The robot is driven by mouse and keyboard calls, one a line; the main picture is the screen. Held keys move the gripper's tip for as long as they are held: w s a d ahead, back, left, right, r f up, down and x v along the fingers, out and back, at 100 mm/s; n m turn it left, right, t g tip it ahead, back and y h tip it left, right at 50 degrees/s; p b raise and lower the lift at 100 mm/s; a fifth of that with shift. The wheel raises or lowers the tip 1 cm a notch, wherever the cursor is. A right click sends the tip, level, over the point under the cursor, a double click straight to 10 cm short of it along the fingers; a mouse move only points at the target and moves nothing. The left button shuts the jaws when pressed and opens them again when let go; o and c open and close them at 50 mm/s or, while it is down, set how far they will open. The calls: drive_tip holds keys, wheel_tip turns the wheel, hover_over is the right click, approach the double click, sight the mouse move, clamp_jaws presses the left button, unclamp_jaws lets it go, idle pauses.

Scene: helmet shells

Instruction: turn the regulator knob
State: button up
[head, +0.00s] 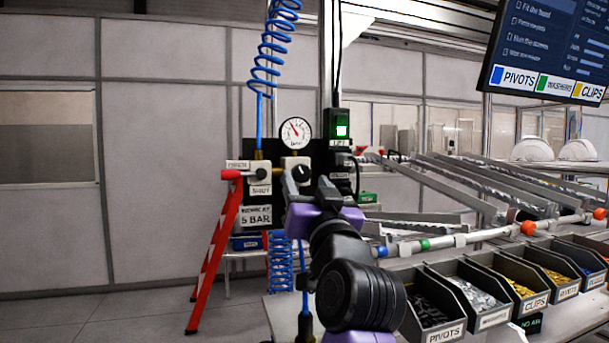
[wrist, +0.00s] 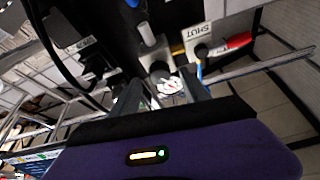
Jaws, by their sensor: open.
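The regulator knob (head: 301,173) is a dark round knob on a pale body, below the white dial gauge (head: 296,132) on the black panel. In the wrist view the dark knob (wrist: 159,70) shows beyond and between the finger ends, with the gauge face (wrist: 171,86) just below it. My gripper (head: 307,186) is open in front of the knob; the wrist view (wrist: 160,78) shows its two dark fingers spread apart. Its purple body hides part of the panel's lower right. I cannot tell whether a finger touches the knob.
A red lever valve (head: 232,174) with a SHUT label is left of the knob. A blue coiled hose (head: 272,50) hangs above it. A green-lit box (head: 341,130) is on the right. Parts bins (head: 432,310) and sloped rails fill the right side.

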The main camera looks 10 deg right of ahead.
sight(301, 173)
drive_tip(key=shift+x, duration=1.1)
clamp_jaws()
